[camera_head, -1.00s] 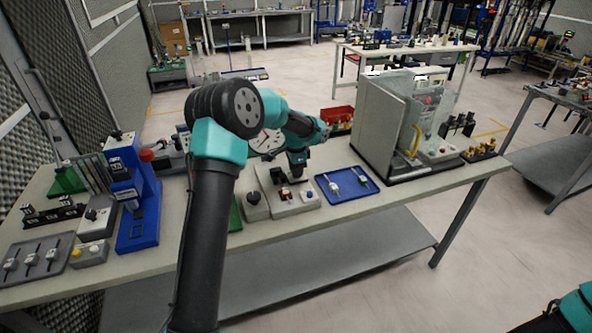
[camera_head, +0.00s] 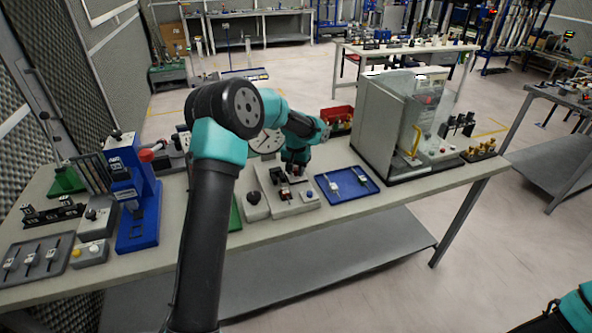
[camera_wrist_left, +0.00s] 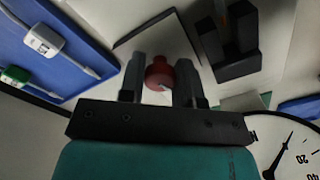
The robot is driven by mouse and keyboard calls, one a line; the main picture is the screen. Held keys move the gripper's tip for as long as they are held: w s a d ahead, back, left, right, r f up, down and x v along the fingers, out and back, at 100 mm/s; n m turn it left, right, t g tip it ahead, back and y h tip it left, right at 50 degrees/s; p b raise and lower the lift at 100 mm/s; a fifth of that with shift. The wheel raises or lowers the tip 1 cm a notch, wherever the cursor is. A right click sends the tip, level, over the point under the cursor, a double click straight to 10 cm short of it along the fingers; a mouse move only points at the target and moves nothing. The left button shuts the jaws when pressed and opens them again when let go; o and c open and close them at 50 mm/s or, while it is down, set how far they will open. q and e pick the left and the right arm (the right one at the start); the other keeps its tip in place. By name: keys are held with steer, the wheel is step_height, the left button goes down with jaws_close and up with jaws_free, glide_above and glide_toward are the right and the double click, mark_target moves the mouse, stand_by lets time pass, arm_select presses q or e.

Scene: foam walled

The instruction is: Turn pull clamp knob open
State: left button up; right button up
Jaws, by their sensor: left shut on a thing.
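A red knob (camera_wrist_left: 159,74) stands on a pale plate between the two fingers of my left gripper (camera_wrist_left: 160,82) in the left wrist view. The fingers are closed around it. In the head view, the left gripper (camera_head: 293,178) points down over a light grey fixture (camera_head: 308,202) in the middle of the bench. The arm and gripper partly cover the fixture there, and the knob's turned angle cannot be told. A teal part of my right arm shows at the lower right corner; its gripper is out of view.
A blue tray (camera_head: 354,197) with small parts lies right of the fixture. A dark round knob (camera_head: 253,197) on a grey base is to its left. A round dial gauge (camera_wrist_left: 296,156) is close by. A clear-fronted machine (camera_head: 385,125) stands farther right. The bench front is close.

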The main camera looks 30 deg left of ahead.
mark_target(296, 169)
arm_select(q)
steer(key=n, duration=0.5)
steer(key=shift+n, duration=0.4)
steer(key=o, duration=0.9)
steer(key=shift+o, duration=0.2)
step_height(296, 169, up, 17)
steer(key=shift+r, duration=0.2)
stand_by(0.6)
